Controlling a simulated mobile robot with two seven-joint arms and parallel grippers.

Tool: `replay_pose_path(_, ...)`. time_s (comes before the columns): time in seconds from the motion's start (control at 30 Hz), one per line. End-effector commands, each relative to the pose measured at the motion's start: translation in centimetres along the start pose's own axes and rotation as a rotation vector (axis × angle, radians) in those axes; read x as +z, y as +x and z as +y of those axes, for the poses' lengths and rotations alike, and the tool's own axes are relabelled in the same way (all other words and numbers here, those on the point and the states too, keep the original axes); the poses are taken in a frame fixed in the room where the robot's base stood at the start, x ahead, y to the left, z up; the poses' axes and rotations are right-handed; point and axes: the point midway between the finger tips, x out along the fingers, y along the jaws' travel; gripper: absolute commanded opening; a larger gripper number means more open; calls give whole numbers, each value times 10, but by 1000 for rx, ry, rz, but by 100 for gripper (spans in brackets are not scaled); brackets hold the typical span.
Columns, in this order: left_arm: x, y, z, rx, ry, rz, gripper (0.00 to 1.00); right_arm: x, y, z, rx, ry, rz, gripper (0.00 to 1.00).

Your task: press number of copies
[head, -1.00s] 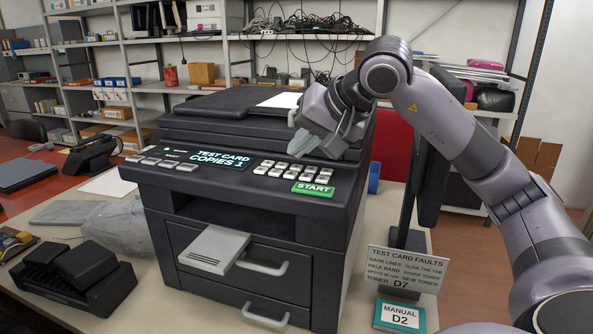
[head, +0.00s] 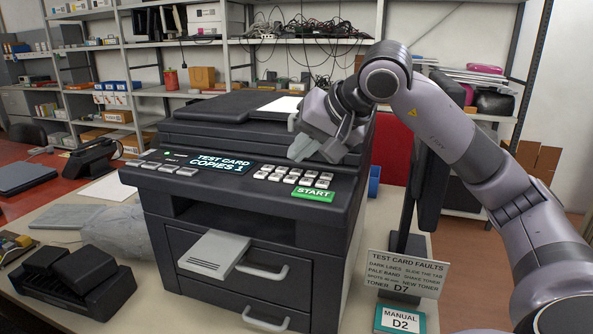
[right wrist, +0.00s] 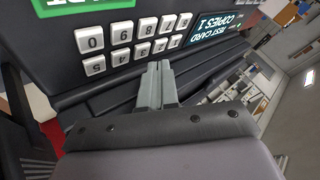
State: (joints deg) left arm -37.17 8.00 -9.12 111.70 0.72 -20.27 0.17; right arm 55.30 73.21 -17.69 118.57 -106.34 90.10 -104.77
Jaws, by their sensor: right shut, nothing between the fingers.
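The dark printer (head: 250,210) stands on the table. Its display (head: 222,163) reads "TEST CARD COPIES 1". The number keypad (head: 293,177) has two rows of light keys; several keys show in the right wrist view (right wrist: 120,50). The green START button (head: 313,194) lies just below the keypad. My right gripper (head: 297,153) is shut and empty, above the panel just behind the keypad. In the right wrist view its fingertips (right wrist: 158,68) are together near the edge of the key rows; whether they touch a key cannot be told. My left gripper is not in view.
A grey tab (head: 214,252) sticks out of the printer's front. A black cartridge holder (head: 75,280) and a clear bag (head: 117,230) lie at the left. Shelves line the back wall.

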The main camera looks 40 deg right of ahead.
Motion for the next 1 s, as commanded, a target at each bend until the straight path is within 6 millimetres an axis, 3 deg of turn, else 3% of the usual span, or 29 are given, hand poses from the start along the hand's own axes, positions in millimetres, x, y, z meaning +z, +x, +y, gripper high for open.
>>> replay_pose_path(1.0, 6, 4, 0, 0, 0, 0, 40, 4, 6, 5, 1, 0, 0, 0)
